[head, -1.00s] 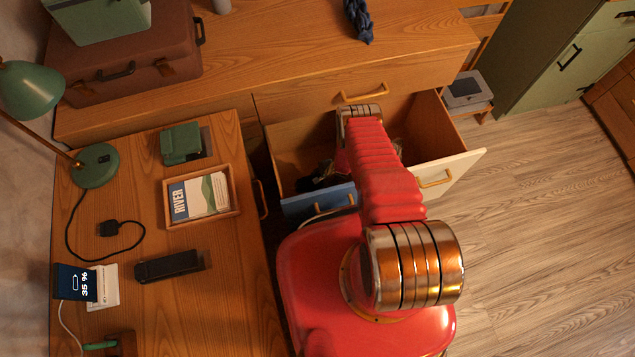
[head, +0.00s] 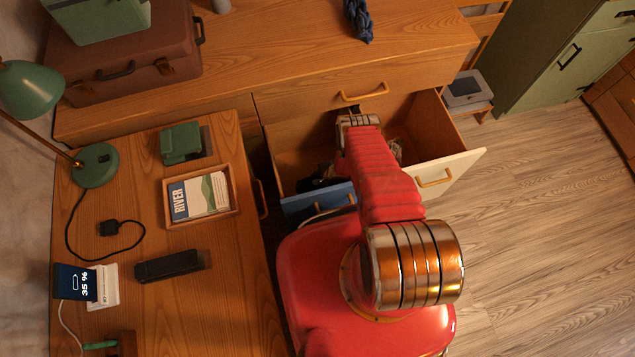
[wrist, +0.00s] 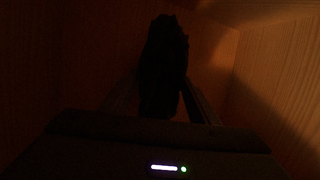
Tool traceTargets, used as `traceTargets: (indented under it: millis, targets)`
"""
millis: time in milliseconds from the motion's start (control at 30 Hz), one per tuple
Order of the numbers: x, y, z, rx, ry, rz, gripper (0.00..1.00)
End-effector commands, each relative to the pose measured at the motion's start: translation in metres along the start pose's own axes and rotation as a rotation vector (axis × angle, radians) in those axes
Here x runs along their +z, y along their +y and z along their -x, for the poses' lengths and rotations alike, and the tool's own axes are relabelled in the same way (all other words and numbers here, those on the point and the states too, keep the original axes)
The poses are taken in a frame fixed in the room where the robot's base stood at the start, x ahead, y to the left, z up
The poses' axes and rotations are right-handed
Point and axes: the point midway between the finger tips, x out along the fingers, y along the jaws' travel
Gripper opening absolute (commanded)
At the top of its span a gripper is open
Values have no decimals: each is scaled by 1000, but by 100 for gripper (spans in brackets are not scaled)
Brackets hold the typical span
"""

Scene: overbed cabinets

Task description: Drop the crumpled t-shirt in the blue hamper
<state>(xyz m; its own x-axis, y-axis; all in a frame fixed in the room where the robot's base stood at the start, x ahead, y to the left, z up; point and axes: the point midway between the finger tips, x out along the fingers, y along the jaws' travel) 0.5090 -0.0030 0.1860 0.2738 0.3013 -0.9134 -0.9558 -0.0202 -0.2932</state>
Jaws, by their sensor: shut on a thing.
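My gripper (wrist: 160,100) is shut on a dark, lumpy bundle (wrist: 164,60) in the wrist view. The bundle stands up between the two fingers. It is too dark to see its colour or to be sure that it is the t-shirt. Wooden walls surround it. In the head view my arm reaches over an open wooden drawer (head: 290,155), and my gripper is mostly hidden. A blue panel (head: 318,203) shows at the drawer's near left; I cannot tell if it is the hamper. Dark items (head: 318,180) lie just behind it.
The drawer has a cream front (head: 452,174) at right. A desk at left holds a lamp (head: 97,165), a framed card tray (head: 201,196) and a black case (head: 169,266). A blue braided thing (head: 358,20) lies on the cabinet top. The floor at right is clear.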

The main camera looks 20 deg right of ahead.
Motion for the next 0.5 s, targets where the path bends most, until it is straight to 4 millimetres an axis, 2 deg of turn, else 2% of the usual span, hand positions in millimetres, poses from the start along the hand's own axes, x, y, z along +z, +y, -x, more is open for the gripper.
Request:
traceTargets:
  millis: [100,133,400,500]
  targets:
    - [0,0,-1,0,0,0,24]
    - [0,0,-1,0,0,0,55]
    - [0,0,-1,1,0,1,74]
    - [0,0,-1,1,0,1,74]
